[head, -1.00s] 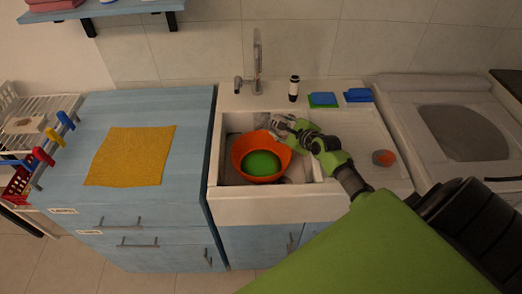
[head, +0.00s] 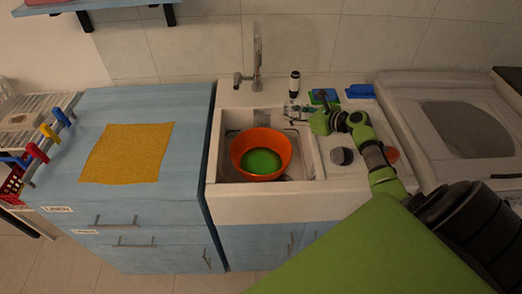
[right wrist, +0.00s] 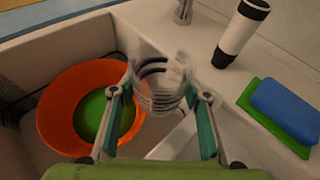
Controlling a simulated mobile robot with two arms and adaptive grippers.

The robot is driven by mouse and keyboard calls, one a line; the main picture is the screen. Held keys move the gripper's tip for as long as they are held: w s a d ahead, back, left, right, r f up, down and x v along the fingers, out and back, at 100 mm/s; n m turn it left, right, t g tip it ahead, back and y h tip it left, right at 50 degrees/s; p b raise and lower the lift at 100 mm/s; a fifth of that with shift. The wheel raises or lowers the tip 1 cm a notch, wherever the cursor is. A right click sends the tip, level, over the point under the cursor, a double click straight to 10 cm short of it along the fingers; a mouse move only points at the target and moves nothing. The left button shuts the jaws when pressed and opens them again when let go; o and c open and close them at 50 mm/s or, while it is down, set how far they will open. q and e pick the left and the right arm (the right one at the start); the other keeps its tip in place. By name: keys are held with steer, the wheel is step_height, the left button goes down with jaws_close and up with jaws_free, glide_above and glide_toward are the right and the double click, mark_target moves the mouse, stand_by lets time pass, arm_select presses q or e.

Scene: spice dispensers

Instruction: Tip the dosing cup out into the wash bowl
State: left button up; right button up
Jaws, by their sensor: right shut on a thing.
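The wash bowl (head: 262,138) is orange and sits in the sink with green in its bottom. It also shows at the left of the right wrist view (right wrist: 62,108). My right gripper (head: 306,114) is over the sink's back right edge, to the right of and behind the bowl. In the right wrist view my right gripper (right wrist: 161,92) is shut around the clear dosing cup (right wrist: 160,85), which has dark rings. The cup is blurred, and I cannot tell whether anything is in it. In the head view the cup (head: 291,113) is apart from the bowl. My left gripper is not in view.
The tap (head: 257,60) stands behind the sink. A black-and-white bottle (head: 294,83) and blue-and-green sponges (head: 325,96) are close to my gripper. A second blue sponge (head: 360,91) lies further right. A yellow cloth (head: 127,153) lies on the left counter.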

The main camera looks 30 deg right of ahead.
mark_target(293, 102)
steer(key=shift+d+r+p, duration=0.1)
steer(key=shift+r+p, duration=0.35)
steer(key=shift+r, duration=0.1)
step_height(293, 102, up, 4)
steer(key=p, duration=0.5)
steer(key=shift+r, duration=0.15)
steer(key=shift+a+b, duration=0.3)
steer(key=s+a+r+n+g+y+b, duration=0.1)
steer(key=s+a+r, duration=0.3)
steer(key=a, duration=0.6)
steer(key=s+a+r+n+g+y+b, duration=0.2)
steer(key=s+a+r+n+y, duration=0.1)
steer(key=s+a, duration=0.6)
steer(key=s+a+r+n+g+y+b, duration=0.2)
steer(key=s+a+r+n+y, duration=0.2)
steer(key=a, duration=0.9)
steer(key=s, duration=0.2)
steer(key=shift+s+r, duration=0.3)
steer(key=shift+s, duration=0.1)
